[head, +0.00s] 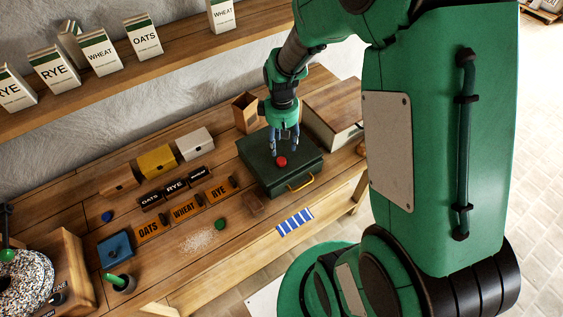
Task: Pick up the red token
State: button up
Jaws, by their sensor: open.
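The red token (282,161) is a small round red piece lying on the lid of a dark green metal box (258,173) with a yellow handle. The box sits on the wooden workbench, right of the middle. My gripper (284,150) points down just above the box lid, with its fingers open. The fingertips are very close to the red token, behind or over it in this view. I cannot tell whether a finger touches it.
A blue token (107,216) and a green token (221,224) lie on the bench (170,265). A wooden box (335,112) stands right of the green box, and an open wooden container (245,112) behind it. A shelf (180,45) with grain cartons runs above.

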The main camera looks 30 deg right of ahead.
aim_at(282, 160)
jog(key=shift+f, duration=1.9)
jog(key=shift+f, duration=0.1)
jog(key=shift+a+f+b, duration=0.1)
jog(key=shift+f+b, duration=0.35)
jog(key=shift+f, duration=2.05)
jog(key=c, duration=0.9)
